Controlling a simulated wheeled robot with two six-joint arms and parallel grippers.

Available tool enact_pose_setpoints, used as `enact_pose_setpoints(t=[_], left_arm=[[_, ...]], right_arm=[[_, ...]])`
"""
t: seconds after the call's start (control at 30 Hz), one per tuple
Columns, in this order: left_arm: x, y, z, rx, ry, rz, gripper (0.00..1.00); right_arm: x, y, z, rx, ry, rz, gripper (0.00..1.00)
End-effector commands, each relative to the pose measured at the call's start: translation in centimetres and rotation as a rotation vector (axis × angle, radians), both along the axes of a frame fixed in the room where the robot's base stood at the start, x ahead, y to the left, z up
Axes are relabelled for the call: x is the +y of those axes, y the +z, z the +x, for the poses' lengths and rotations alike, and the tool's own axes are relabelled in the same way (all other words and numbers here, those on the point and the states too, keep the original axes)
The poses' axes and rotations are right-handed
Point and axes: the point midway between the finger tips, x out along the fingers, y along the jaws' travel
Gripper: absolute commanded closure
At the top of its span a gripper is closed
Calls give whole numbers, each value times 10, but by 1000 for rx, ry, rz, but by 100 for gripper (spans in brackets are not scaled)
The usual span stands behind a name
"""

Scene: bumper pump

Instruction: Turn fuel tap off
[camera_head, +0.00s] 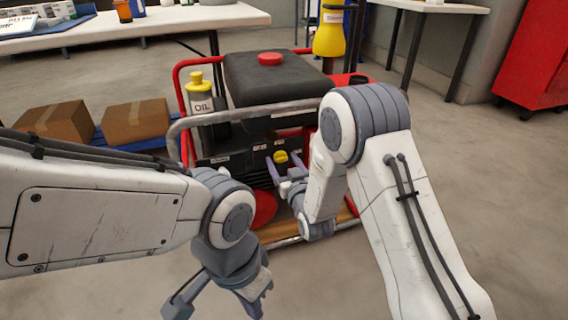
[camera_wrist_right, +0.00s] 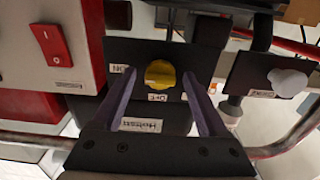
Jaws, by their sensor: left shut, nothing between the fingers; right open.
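The fuel tap appears to be the yellow knob (camera_head: 281,157) on the dark front panel of the generator. It also shows in the right wrist view (camera_wrist_right: 159,73), with small ON and OFF labels beside it. Its exact turn angle is hard to tell. My right gripper (camera_head: 284,162) is open, with one finger on each side of the knob. In the right wrist view its purple fingers (camera_wrist_right: 158,84) show gaps to the knob, and I see no contact. My left gripper (camera_head: 222,299) is low in front of the generator, shut and empty.
A red switch (camera_wrist_right: 50,46) and a white knob (camera_wrist_right: 287,82) flank the yellow knob. The generator's grey tube frame (camera_head: 240,115) surrounds the panel. A yellow-capped oil bottle (camera_head: 200,97) stands at its left, near cardboard boxes (camera_head: 135,121).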

Motion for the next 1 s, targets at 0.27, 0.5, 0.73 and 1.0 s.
enact_pose_setpoints(t=[0.27,0.5,0.73,1.0], left_arm=[[0,0,0,0,0,0,100],[0,1,0,0,0,0,100],[0,3,0,0,0,0,100],[0,8,0,0,0,0,100]], right_arm=[[0,0,0,0,0,0,100],[-2,0,0,-4,-3,-11,100],[-1,0,0,-30,-3,-94,100],[-1,0,-1,-96,-3,-301,100]])
